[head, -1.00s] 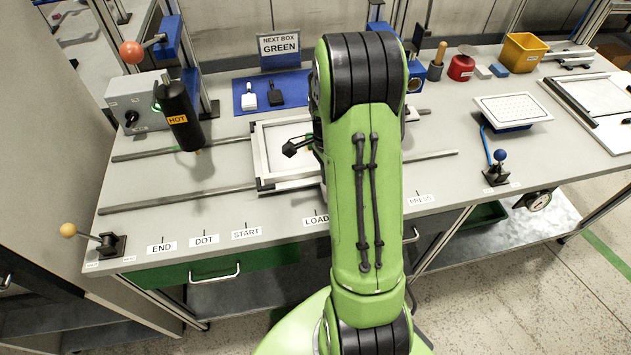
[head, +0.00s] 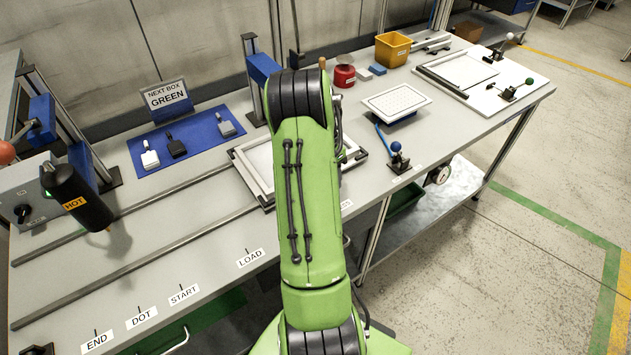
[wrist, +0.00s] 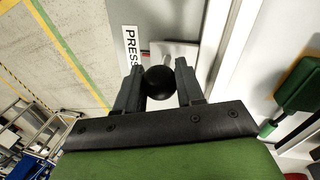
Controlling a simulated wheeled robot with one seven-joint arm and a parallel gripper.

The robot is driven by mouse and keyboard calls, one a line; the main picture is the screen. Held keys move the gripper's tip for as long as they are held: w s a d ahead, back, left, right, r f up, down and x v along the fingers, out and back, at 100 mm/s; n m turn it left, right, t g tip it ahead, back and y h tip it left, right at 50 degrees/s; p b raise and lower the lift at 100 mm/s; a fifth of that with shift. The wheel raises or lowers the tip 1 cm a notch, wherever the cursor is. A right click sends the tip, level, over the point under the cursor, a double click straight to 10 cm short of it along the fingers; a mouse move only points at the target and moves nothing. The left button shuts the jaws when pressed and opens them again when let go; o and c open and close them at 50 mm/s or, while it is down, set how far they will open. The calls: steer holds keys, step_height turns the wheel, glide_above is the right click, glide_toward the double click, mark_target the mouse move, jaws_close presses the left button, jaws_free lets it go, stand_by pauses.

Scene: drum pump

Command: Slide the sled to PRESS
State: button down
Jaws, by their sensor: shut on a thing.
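The sled (head: 253,183) is a light metal frame with a pale inner panel, sitting on the two long rails of the bench. My gripper (wrist: 160,71) is shut on a round black knob (wrist: 160,84), with a finger on each side. The head view hides my gripper behind my arm.
A black HOT tool (head: 78,197) stands at the left end. A blue mat (head: 180,143) with paddles lies behind the rails. The rails left of the sled are clear.

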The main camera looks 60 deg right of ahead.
steer(key=shift+s+d+r, duration=0.1)
steer(key=shift+s+d, duration=0.05)
steer(key=shift+d, duration=0.15)
steer(key=c, duration=0.8)
jaws_free()
steer(key=shift+d, duration=0.1)
steer(key=shift+o, duration=0.2)
steer(key=shift+r, duration=0.2)
step_height(320, 180, up, 15)
steer(key=w+p, duration=0.3)
steer(key=shift+d, duration=0.3)
